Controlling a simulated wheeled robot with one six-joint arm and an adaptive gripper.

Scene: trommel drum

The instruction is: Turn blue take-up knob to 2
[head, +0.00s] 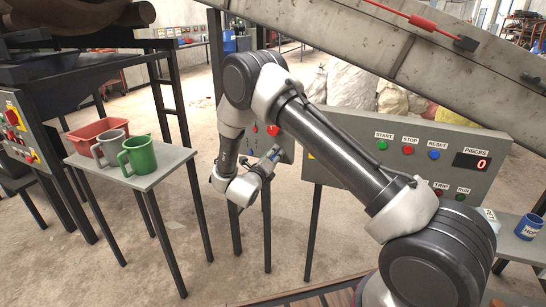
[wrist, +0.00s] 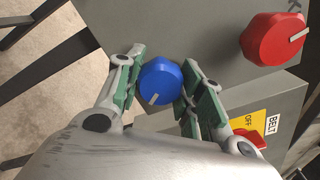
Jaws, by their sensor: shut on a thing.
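The blue knob (wrist: 160,84) is on a grey panel in the wrist view, with a white pointer mark toward the lower left of the picture. My gripper (wrist: 161,88) has its green-padded fingers on both sides of the knob, shut on it. The number scale around the blue knob cannot be read. In the head view my gripper (head: 276,153) is at the front of a small grey control box (head: 285,146), and the blue knob cannot be made out there.
A larger red knob (wrist: 273,38) sits right of the blue one, and a red switch (wrist: 249,137) by a yellow OFF/BELT label is below right. A grey button panel (head: 458,160) stands right, partly behind my arm. A small table (head: 172,172) with mugs is left.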

